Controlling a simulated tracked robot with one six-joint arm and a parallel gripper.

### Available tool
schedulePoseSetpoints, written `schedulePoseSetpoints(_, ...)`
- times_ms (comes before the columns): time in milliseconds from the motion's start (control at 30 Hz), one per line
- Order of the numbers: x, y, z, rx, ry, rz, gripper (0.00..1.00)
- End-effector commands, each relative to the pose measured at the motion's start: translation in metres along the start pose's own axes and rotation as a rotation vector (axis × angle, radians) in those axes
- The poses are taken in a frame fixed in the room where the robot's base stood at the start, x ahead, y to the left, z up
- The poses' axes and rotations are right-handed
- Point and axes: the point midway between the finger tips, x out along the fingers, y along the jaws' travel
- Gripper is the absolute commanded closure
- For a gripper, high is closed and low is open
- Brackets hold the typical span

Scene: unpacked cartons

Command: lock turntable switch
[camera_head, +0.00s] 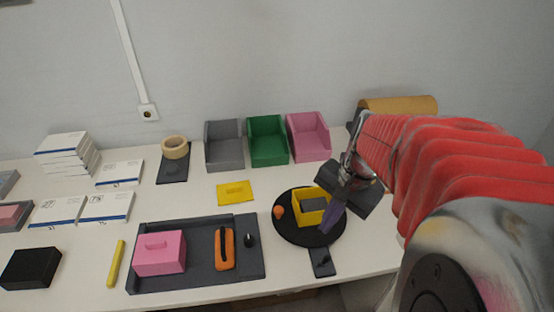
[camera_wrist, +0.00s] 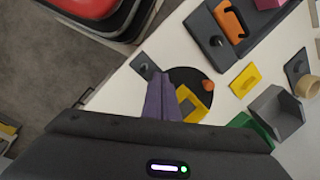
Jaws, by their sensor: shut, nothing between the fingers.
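The turntable is a round black disc (camera_head: 295,231) on the right part of the white table. A yellow open box (camera_head: 311,219) and a small orange ball (camera_head: 279,211) sit on it. A dark switch plate (camera_head: 318,257) with a small black knob juts from its front edge. The plate also shows in the wrist view (camera_wrist: 142,65), just left of my fingers. My gripper (camera_head: 325,229) has purple fingers, shut and empty, over the right side of the disc. They hide part of the disc and box. I cannot tell how the knob is set.
A dark tray (camera_head: 195,282) with a pink lidded box, an orange handled piece and a black knob lies left of the turntable. Grey, green and pink bins (camera_head: 308,140) stand behind. A yellow plate (camera_head: 235,192) lies between. The table's front edge is close to the switch plate.

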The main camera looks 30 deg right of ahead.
Motion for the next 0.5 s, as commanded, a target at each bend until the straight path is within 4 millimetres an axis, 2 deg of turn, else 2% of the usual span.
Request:
schedulePoseSetpoints(100, 0.010, 0.019, -0.023, 0.188, -0.063, -0.003, 1.00)
schedulePoseSetpoints(500, 0.043, 0.091, -0.083, 0.798, -0.279, -0.047, 1.00)
